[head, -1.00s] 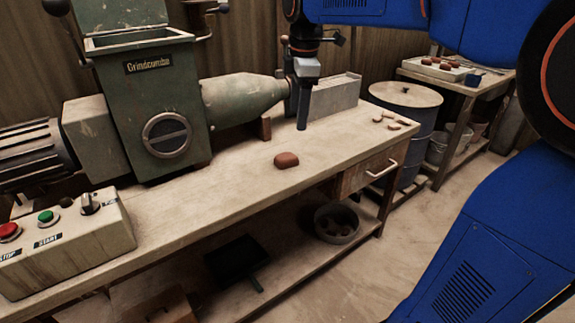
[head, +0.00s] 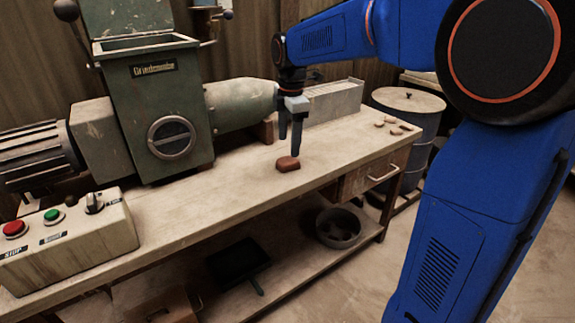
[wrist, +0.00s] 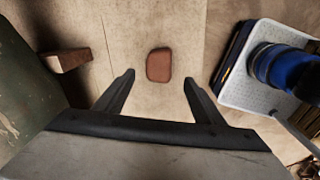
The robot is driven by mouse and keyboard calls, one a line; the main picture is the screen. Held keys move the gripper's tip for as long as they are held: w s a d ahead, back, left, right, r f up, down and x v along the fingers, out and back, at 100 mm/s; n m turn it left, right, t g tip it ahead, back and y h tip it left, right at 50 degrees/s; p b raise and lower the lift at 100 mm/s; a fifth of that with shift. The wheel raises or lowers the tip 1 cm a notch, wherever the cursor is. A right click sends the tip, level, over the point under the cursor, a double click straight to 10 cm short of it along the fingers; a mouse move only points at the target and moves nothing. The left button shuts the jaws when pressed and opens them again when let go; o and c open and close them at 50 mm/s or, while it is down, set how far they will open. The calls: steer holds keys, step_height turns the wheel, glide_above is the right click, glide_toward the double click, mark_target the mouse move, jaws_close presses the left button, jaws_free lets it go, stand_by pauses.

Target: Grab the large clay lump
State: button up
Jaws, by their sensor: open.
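The large clay lump (head: 288,164) is a reddish-brown rounded block lying on the workbench (head: 180,215). In the wrist view the clay lump (wrist: 159,65) lies beyond my fingertips, roughly centred between them. My gripper (head: 290,150) points down just above and beside the lump in the head view. In the wrist view my gripper (wrist: 158,78) has its two dark fingers spread wide with nothing between them. No contact with the lump shows.
The green grinding machine (head: 160,110) stands at the back left of the bench. A control box (head: 70,238) with buttons sits at the front left. Small clay pieces (head: 392,124) lie at the bench's right end. A metal drum (head: 410,105) stands beyond it.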

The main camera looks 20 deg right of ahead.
mark_target(286, 160)
steer(key=shift+w+a+f, duration=0.1)
steer(key=shift+a+f, duration=0.05)
steer(key=shift+f, duration=1.05)
steer(key=shift+w+a+f, duration=0.1)
steer(key=shift+w+f, duration=0.05)
steer(key=shift+f, duration=1)
steer(key=shift+w+a+f, duration=0.1)
steer(key=shift+a+f, duration=0.05)
steer(key=shift+f, duration=1.05)
steer(key=shift+c, duration=0.3)
steer(key=c, duration=1.2)
steer(key=shift+r, duration=0.15)
